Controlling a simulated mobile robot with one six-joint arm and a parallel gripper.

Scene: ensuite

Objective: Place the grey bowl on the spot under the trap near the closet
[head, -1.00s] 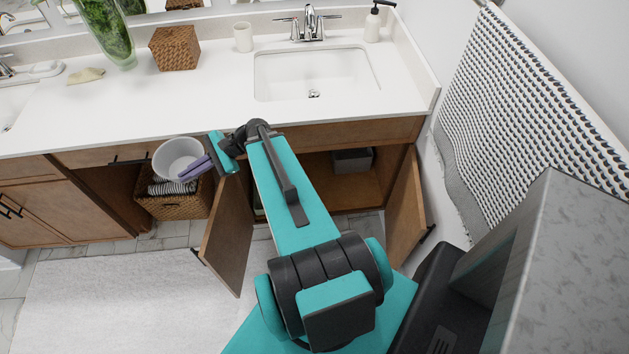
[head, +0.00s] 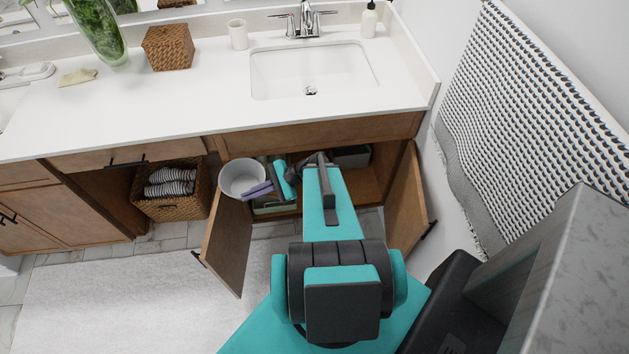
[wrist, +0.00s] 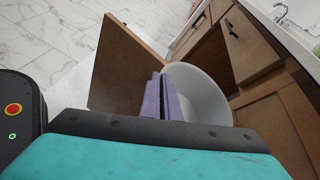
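The grey bowl (head: 242,178) is light grey and round, and its opening faces the head camera. My gripper (head: 258,190) has purple fingers shut on the bowl's rim, on its right side. In the wrist view the fingers (wrist: 165,97) lie close together over the rim, with the bowl (wrist: 205,95) just beyond them. The bowl is held at the left part of the open sink cabinet's mouth, by the open left door (head: 227,243). The trap under the sink is hidden by the counter and my arm.
The open right door (head: 407,203) bounds the cabinet. A grey bin (head: 351,156) stands inside at the back. A wicker basket with striped towels (head: 168,208) stands left of the cabinet. The counter edge (head: 215,146) overhangs the opening. A white rug (head: 120,300) lies on the floor.

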